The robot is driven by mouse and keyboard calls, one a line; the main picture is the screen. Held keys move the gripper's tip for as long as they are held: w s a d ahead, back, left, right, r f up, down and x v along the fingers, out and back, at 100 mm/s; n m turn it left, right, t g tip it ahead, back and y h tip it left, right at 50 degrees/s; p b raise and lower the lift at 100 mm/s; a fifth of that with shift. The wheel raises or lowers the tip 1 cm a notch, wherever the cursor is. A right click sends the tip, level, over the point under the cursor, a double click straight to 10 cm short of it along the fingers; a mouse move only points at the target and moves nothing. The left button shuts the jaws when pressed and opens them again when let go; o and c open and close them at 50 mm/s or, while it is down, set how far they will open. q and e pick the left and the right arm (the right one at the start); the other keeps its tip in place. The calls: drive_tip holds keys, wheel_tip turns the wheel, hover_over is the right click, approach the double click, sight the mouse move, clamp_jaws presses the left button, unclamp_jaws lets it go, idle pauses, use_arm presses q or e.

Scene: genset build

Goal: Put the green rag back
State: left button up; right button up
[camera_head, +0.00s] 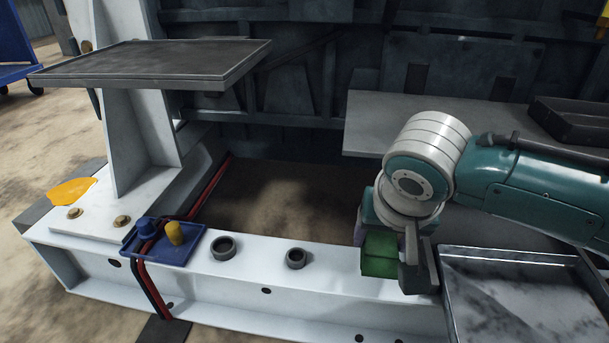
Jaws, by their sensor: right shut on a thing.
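The green rag (380,255) shows as a small folded green block at the right part of the white beam. My right gripper (400,262) is shut on the rag, with one grey finger at its right side. The other finger is mostly hidden behind the rag and the wrist. The rag is at the beam's top, but I cannot tell whether it touches the surface. My left gripper is not in view.
A metal tray (520,285) lies right of the rag. Two dark rings (223,248) and a blue tray (165,246) with a yellow piece (175,233) sit on the white beam (330,285). Red and black cables (150,275) cross it. A raised dark plate (150,62) stands left.

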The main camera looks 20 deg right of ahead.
drive_tip(key=f+b, duration=0.4)
drive_tip(key=f, duration=0.1)
drive_tip(key=shift+w+d+f, duration=0.1)
drive_tip(key=shift+w+f, duration=0.05)
drive_tip(key=shift+w, duration=0.05)
drive_tip(key=shift+s, duration=0.1)
drive_tip(key=o, duration=1.5)
drive_tip(key=shift+c, duration=0.2)
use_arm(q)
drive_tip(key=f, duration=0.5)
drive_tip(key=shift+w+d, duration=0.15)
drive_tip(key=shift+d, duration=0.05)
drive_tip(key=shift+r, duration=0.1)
